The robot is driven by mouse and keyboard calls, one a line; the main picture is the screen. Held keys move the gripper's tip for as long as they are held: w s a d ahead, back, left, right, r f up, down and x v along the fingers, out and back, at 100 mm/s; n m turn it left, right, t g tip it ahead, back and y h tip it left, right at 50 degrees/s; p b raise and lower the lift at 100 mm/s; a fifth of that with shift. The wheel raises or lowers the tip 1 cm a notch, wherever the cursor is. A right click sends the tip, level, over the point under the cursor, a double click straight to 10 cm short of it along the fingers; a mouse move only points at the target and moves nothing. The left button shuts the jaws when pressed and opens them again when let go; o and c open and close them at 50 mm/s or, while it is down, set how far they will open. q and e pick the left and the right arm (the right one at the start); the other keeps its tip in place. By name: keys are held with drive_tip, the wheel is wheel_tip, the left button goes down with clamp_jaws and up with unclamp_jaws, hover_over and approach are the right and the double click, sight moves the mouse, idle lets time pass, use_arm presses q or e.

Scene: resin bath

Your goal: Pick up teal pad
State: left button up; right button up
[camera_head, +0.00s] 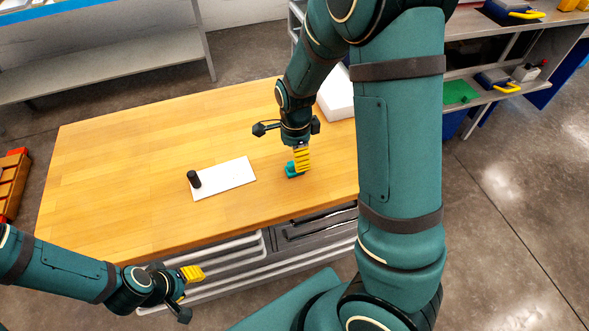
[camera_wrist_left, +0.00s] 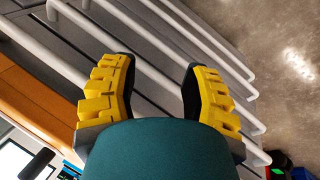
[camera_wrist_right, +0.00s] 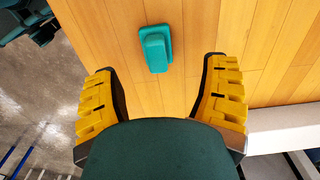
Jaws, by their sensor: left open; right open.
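The teal pad (camera_wrist_right: 156,49) lies on the wooden table, a small block with a raised ridge on top. My right gripper is open above the table. In the right wrist view its fingers (camera_wrist_right: 160,90) are apart and empty, with the pad ahead, between their lines and a little left of centre. My left gripper (camera_head: 192,273) is open and empty in front of the table, near the drawer fronts; its spread fingers also show in the left wrist view (camera_wrist_left: 157,92).
A white sheet (camera_head: 230,179) with a black cylinder (camera_head: 194,179) on it lies left of the pad on the table (camera_head: 120,150). A white block (camera_head: 338,95) stands at the back right. Drawers with handles (camera_head: 310,229) line the table's front. The table's left side is clear.

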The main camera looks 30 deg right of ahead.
drive_tip(key=shift+s+f+b, duration=0.2)
drive_tip(key=shift+f+b, duration=0.85)
drive_tip(key=shift+f, duration=1.7)
drive_tip(key=shift+r, duration=0.1)
drive_tip(key=c, duration=1.3)
